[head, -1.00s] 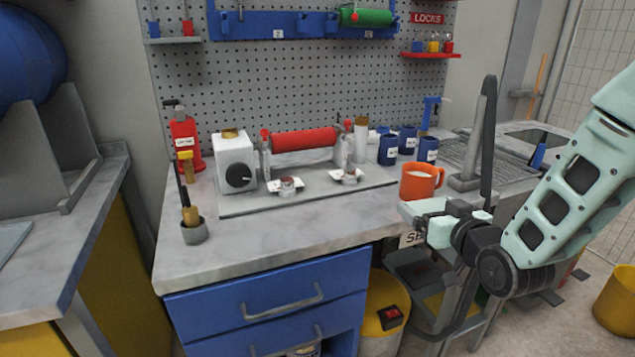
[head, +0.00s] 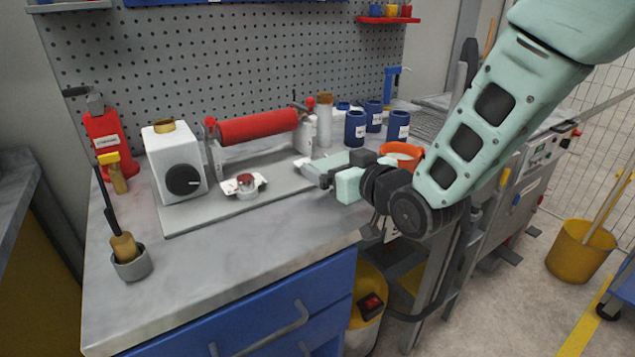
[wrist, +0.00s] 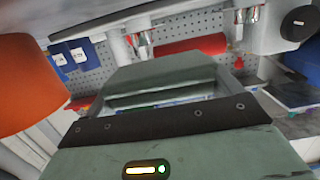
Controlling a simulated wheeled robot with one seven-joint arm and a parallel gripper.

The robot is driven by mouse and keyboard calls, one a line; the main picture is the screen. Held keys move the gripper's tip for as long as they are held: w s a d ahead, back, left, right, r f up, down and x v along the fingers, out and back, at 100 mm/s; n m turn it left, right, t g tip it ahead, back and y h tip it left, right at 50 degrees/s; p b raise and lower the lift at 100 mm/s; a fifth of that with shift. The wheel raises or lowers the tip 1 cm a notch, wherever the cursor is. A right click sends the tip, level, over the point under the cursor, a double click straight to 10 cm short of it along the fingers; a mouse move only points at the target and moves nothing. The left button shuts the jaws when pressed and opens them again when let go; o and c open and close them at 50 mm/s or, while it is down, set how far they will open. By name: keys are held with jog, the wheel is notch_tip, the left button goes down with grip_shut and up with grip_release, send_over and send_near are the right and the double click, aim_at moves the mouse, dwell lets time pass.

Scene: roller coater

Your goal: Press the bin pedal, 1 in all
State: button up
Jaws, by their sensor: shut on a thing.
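A yellow bin (head: 366,328) stands on the floor beside the blue drawers, under the right end of the bench. A black box with a red top (head: 372,304) sits on it. The bin's foot is out of the picture, and I see no pedal. My gripper (head: 322,172) is above the right part of the bench, well above the bin, pointing left. In the wrist view its jaws (wrist: 160,100) are close to the camera. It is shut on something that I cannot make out.
The bench (head: 250,255) carries a red roller (head: 258,126), a white box with a black dial (head: 172,165) and several blue cups. An orange mug (head: 403,152) is close behind my wrist, partly hidden. A yellow bucket (head: 580,250) stands on open floor at the right.

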aim_at(335, 201)
jog(key=shift+f, duration=3)
jog(key=shift+f, duration=0.1)
jog(key=o, duration=0.6)
jog(key=shift+f+b, duration=0.1)
jog(key=shift+b, duration=0.2)
jog(key=shift+o, duration=0.8)
jog(key=shift+r+p, duration=0.3)
